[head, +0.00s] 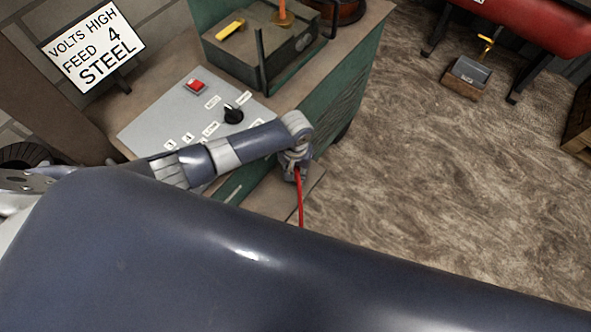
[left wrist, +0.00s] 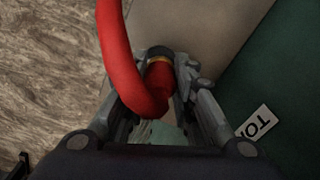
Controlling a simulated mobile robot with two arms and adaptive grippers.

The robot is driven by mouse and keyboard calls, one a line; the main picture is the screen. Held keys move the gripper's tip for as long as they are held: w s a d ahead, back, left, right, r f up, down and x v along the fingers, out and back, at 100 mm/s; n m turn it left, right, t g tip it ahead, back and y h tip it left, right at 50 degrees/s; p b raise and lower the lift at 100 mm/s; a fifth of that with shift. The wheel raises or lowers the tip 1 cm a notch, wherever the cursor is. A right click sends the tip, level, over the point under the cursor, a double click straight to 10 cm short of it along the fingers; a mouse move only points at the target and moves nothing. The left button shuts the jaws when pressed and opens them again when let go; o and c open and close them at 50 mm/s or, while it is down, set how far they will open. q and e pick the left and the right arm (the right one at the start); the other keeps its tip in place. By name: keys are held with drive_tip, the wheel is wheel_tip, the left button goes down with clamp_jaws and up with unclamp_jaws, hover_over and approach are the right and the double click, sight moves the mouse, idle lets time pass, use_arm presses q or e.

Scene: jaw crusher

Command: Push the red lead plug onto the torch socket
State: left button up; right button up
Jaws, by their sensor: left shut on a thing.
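My left gripper (head: 294,172) is at the front side of the green cabinet, pointing down, with the red lead (head: 300,205) hanging below it. In the left wrist view the gripper (left wrist: 170,85) is shut around the red lead plug (left wrist: 158,77), which has a dark end with a brass-coloured ring. The red lead (left wrist: 115,45) loops beside the plug and out of the top of the view. A white label (left wrist: 257,122) reading "TO", partly cut off, is on the green panel to the right. I cannot make out the torch socket. My right gripper is not in view.
A grey control panel (head: 150,130) with a red switch (head: 196,86) and black knob (head: 233,115) is on the green cabinet (head: 340,100). A dark box (head: 262,55) stands behind it. Floor (head: 440,170) to the right is mostly clear. My own arm fills the foreground.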

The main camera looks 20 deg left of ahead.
use_arm(q)
drive_tip(key=shift+f, duration=0.35)
drive_tip(key=o, duration=1)
drive_tip(key=shift+o, duration=0.2)
wheel_tip(320, 180, up, 12)
